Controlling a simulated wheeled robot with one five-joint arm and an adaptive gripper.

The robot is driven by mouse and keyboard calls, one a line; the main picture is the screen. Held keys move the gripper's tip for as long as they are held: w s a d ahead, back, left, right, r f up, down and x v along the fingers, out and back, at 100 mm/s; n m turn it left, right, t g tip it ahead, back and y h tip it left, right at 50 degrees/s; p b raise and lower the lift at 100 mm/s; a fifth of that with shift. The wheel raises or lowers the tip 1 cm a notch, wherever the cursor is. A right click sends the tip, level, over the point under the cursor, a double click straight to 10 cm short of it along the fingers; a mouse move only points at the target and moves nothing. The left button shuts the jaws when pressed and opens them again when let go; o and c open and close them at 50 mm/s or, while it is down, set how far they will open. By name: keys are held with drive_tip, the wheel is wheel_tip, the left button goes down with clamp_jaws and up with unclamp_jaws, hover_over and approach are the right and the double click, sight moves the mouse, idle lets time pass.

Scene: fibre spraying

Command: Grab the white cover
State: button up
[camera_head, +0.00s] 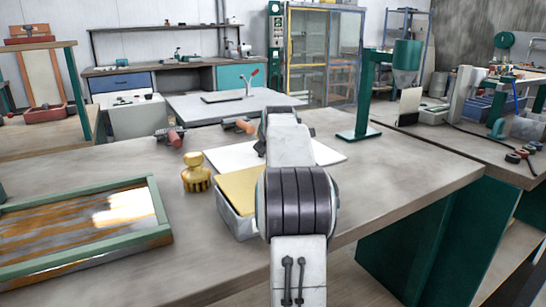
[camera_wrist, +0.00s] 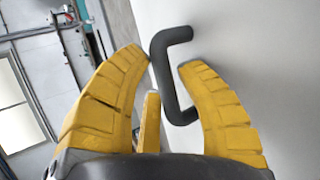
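A white cover (camera_wrist: 240,60) with a dark bent handle (camera_wrist: 161,80) fills the right of the wrist view. My gripper (camera_wrist: 162,60) has yellow segmented fingers spread apart, with the handle between their tips. The left fingertip is close to the handle; I cannot tell whether it touches. In the head view a flat white sheet, seemingly the same cover (camera_head: 228,158), lies on the workbench (camera_head: 400,170). My arm hides its middle, and my gripper is hidden there.
A gold container (camera_head: 196,174) and a grey tray with a yellow top (camera_head: 240,190) stand beside my arm. A green-framed tray (camera_head: 90,255) is at the left. A green stand (camera_head: 361,110) rises behind right. The bench's right part is clear.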

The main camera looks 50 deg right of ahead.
clamp_jaws()
drive_tip(key=shift+r, duration=0.25)
idle(0.4)
